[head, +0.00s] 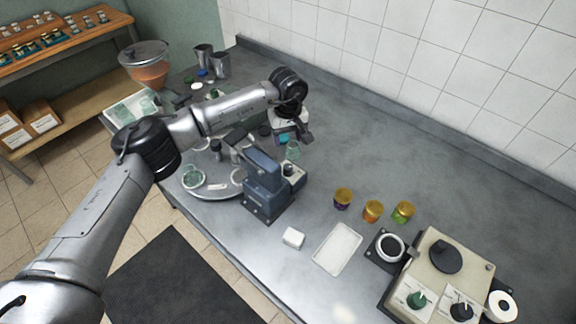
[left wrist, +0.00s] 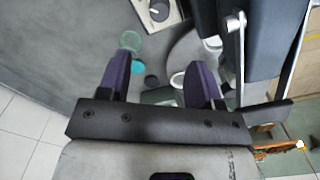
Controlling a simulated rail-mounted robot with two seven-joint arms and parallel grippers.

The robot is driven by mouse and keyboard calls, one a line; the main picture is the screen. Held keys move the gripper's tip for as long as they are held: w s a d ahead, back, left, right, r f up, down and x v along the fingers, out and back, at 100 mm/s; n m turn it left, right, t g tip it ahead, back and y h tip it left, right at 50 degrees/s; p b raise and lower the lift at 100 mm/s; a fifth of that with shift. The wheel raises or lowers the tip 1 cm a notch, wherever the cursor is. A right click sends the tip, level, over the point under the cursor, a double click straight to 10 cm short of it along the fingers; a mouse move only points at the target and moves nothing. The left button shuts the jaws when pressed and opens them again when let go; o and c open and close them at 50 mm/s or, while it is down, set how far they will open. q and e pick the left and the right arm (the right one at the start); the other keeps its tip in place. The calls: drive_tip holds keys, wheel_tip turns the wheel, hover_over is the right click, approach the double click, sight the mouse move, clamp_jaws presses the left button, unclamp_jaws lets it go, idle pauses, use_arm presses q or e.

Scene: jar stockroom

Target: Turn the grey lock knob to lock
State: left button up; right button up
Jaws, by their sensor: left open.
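The grey lock knob (left wrist: 158,11) sits on a pale square panel at the top of the left wrist view and has a light pointer mark. In the head view the knob (head: 289,169) is small, on the side of the blue-grey press (head: 265,187). My left gripper (left wrist: 158,82) is open and empty, with its two dark purple fingers apart and the knob beyond their tips. In the head view my left gripper (head: 291,130) hangs behind the press, partly hidden by its own wrist. The pointer's exact setting is hard to tell. My right gripper is not in view.
A round turntable (head: 212,188) with glass jars stands left of the press. A green glass jar (left wrist: 130,41) and a teal lid (left wrist: 138,67) lie near the fingers. Several gold-lidded jars, a white tray (head: 338,249) and a beige machine (head: 443,272) are at the right.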

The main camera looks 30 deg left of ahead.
sight(288, 167)
use_arm(q)
wheel_tip(288, 167, down, 12)
drive_tip(key=shift+r+p, duration=0.1)
drive_tip(key=shift+p, duration=1.15)
drive_tip(key=shift+f, duration=0.85)
drive_tip(key=shift+c, duration=0.6)
drive_tip(key=c, duration=0.8)
